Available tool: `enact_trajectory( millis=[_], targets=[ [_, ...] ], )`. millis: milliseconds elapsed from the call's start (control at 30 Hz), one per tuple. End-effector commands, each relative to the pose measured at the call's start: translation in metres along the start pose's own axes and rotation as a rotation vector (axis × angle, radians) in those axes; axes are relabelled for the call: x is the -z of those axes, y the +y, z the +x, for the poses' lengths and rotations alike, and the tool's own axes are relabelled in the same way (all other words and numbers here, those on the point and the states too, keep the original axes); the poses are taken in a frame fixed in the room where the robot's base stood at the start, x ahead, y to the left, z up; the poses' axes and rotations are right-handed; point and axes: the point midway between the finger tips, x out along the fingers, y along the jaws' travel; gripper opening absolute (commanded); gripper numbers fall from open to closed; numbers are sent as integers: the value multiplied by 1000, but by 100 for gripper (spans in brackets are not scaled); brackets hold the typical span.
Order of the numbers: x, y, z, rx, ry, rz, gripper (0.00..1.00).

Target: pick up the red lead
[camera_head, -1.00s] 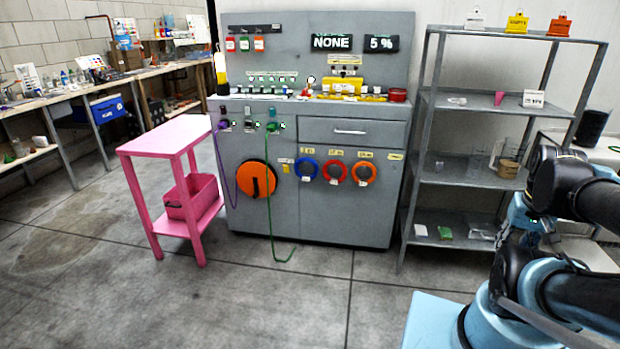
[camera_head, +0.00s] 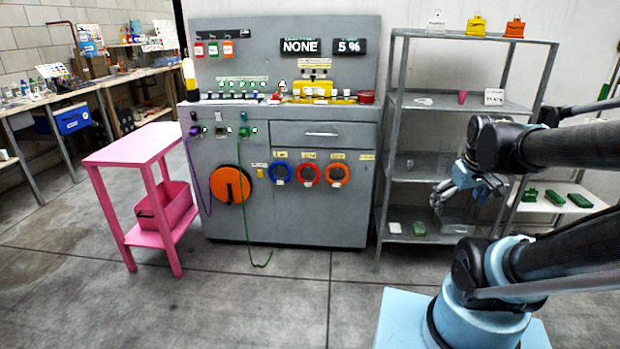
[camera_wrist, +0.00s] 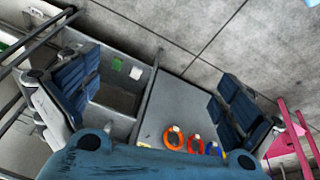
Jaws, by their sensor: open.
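Coiled rings hang on the grey bench front: a blue ring (camera_head: 281,175), a red ring (camera_head: 308,174) in the middle and a red-orange ring (camera_head: 336,174) on the right. The red ring (camera_wrist: 195,143) and the red-orange ring (camera_wrist: 173,138) also show at the bottom of the wrist view. I cannot tell for sure which is the red lead; the middle one looks redder. My gripper (camera_head: 442,195) is open and empty in front of the shelf, right of the rings. In the wrist view its fingers (camera_wrist: 160,82) are spread wide, with the rings beyond them.
The grey bench (camera_head: 230,225) has a purple lead (camera_head: 196,165) and a green lead (camera_head: 246,200) hanging down its front. A pink stand (camera_head: 125,155) is left of it. A grey metal shelf (camera_head: 415,240) stands right of it. The floor in front is clear.

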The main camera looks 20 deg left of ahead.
Motion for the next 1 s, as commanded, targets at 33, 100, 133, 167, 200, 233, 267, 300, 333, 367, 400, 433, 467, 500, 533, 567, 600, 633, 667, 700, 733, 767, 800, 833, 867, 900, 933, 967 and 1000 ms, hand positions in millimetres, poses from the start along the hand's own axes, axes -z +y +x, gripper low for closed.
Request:
enact_trajectory(
  millis=[33, 100, 133, 167, 200, 233, 267, 300, 333, 367, 400, 433, 467, 500, 533, 567, 600, 633, 667, 700, 733, 767, 800, 833, 867, 900, 933, 967, 1000],
  targets=[
    [18, 1, 1, -2, 19, -60, 100],
    [40, 2, 3, -6, 45, -150, 100],
    [50, 2, 3, -8, 57, -189, 100],
    [60, 2, 5, -11, 68, -227, 100],
    [73, 2, 6, -15, 84, -277, 100],
    [82, 1, 8, -18, 94, -316, 100],
    [92, 1, 9, -21, 106, -354, 100],
    [106, 0, 12, -27, 122, -404, 100],
    [115, -1, 14, -31, 132, -442, 100],
    [125, -3, 15, -35, 145, -480, 100],
    [138, -5, 18, -41, 159, -530, 100],
    [148, -6, 20, -46, 171, -567, 100],
    [158, -8, 23, -52, 183, -605, 100],
    [171, -11, 26, -59, 197, -656, 100],
    [181, -13, 29, -65, 209, -692, 100],
    [190, -16, 32, -71, 220, -730, 100],
    [203, -20, 36, -80, 235, -780, 100],
    [212, -22, 38, -87, 247, -816, 100],
    [222, -26, 42, -94, 257, -853, 100],
    [235, -30, 46, -104, 273, -903, 100],
    [244, -34, 50, -112, 284, -939, 100],
    [252, -37, 53, -120, 295, -975, 100],
    [265, -43, 58, -132, 311, -1024, 100],
    [274, -47, 62, -140, 321, -1060, 100],
    [282, -51, 65, -150, 332, -1096, 100],
    [294, -58, 71, -163, 348, -1144, 100],
    [302, -63, 75, -172, 358, -1180, 100],
    [311, -68, 79, -183, 370, -1215, 100],
    [322, -75, 85, -197, 384, -1263, 100]
  ],
)
